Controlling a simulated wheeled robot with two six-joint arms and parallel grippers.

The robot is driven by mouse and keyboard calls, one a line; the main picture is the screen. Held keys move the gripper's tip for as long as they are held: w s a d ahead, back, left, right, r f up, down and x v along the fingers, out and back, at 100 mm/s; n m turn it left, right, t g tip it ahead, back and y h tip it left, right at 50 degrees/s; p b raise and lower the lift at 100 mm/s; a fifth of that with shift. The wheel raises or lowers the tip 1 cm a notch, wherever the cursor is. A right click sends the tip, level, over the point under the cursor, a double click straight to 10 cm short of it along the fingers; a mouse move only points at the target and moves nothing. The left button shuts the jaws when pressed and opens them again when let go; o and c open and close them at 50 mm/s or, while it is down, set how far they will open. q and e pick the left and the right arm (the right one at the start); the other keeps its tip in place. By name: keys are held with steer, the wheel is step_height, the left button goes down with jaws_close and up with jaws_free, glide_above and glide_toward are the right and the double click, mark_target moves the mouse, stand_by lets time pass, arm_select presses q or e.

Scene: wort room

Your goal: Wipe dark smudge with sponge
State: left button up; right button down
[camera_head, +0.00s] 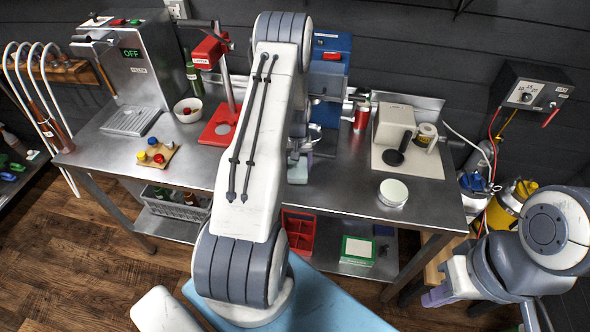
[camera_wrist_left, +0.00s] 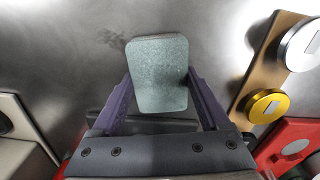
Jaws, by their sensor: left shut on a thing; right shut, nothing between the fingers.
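My left gripper (camera_wrist_left: 160,95) is shut on a grey-green sponge (camera_wrist_left: 160,60), held between its two purple fingers above the steel worktop. In the head view my left arm reaches over the table, and its gripper (camera_head: 299,152) is partly hidden by the arm, with the sponge (camera_head: 298,173) showing low under it. A faint dark smudge (camera_wrist_left: 109,38) lies on the metal just left of the sponge in the left wrist view; I cannot make it out in the head view. My right gripper (camera_head: 437,296) is shut and empty at the lower right, away from the table.
A red press (camera_head: 221,128) stands left of my arm, and a blue machine (camera_head: 330,75) is behind it. A round tin (camera_head: 393,192) stands at the front right, near a beige box (camera_head: 394,123). A wooden block with coloured caps (camera_head: 157,155) is left. Worktop at front left is clear.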

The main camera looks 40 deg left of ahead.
mark_target(297, 166)
arm_select(q)
steer(key=r, duration=0.1)
steer(key=r+p, duration=0.2)
steer(key=shift+d+r, duration=0.15)
steer(key=shift+d, duration=0.1)
steer(key=shift+a+r+p, duration=0.4)
steer(key=shift+r+p, duration=0.05)
steer(key=shift+r, duration=0.05)
steer(key=shift+d+r+p, duration=0.15)
steer(key=shift+r+p, duration=0.35)
steer(key=shift+r, duration=0.4)
steer(key=shift+r+p, duration=0.55)
steer(key=shift+r, duration=0.3)
